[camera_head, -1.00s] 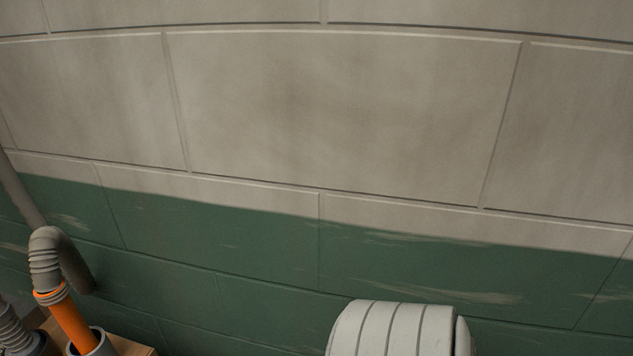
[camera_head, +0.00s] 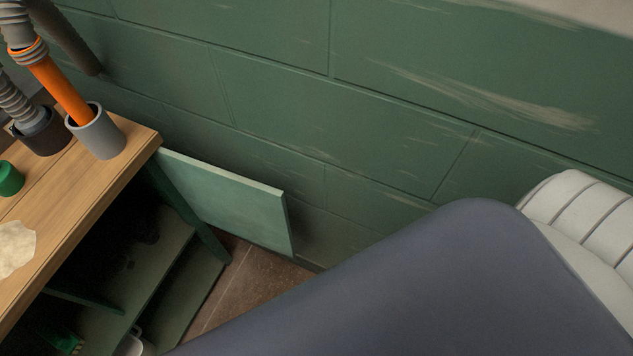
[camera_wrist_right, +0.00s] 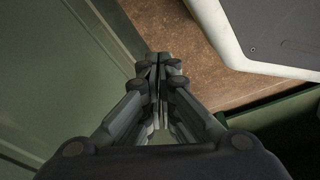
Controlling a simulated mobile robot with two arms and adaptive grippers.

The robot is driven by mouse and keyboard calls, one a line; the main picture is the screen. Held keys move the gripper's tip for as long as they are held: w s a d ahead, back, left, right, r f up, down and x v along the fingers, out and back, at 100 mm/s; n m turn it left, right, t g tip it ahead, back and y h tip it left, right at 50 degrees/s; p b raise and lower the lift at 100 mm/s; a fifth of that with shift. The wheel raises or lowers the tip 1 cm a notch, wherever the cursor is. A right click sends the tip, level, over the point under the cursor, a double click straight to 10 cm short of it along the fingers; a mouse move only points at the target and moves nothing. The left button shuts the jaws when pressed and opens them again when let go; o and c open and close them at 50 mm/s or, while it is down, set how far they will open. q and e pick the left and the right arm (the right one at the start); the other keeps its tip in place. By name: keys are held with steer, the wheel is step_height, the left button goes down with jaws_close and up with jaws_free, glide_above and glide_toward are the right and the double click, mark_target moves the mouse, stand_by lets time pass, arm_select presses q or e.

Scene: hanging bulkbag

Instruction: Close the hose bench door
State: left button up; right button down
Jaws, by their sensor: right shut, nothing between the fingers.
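The hose bench has a wooden top (camera_head: 75,205) and an open, dark interior with green shelves, at the left of the head view. Its light green door (camera_head: 235,203) stands swung out from the bench's far corner, near the wall. My right gripper (camera_wrist_right: 160,62) is shut and empty in the right wrist view. A flat green panel (camera_wrist_right: 50,60), which looks like the door, fills the left of that view beside the fingers. I cannot tell whether they touch it. The right gripper is not visible in the head view, and my left gripper is in no view.
A grey cup (camera_head: 97,133) with an orange tube (camera_head: 62,92) stands on the bench top, near a green cap (camera_head: 9,178). The green block wall (camera_head: 400,120) runs behind the door. Brown floor (camera_head: 250,285) shows below it. A large dark form blocks the lower right.

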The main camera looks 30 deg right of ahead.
steer(key=w+a+r+t+b, duration=0.1)
steer(key=w+r+t+b, duration=0.1)
steer(key=w+r+b, duration=0.75)
steer(key=a+r+m+t+y+b, duration=0.5)
steer(key=a+r+t+y+b, duration=0.15)
steer(key=a+r, duration=0.3)
steer(key=s+d+r+m+t, duration=0.2)
steer(key=d+r+m+t, duration=0.45)
steer(key=m, duration=0.45)
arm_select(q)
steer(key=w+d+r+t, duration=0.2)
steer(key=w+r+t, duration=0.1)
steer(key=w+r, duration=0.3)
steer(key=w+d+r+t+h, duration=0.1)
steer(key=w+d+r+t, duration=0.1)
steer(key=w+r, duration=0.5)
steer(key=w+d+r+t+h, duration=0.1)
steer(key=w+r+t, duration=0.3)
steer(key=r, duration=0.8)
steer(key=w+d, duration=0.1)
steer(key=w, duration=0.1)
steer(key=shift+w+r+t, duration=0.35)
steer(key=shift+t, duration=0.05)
arm_select(e)
steer(key=x, duration=0.9)
steer(key=shift+w+f, duration=0.25)
steer(key=shift+f, duration=0.1)
steer(key=shift+s+h, duration=0.1)
steer(key=shift+h, duration=0.15)
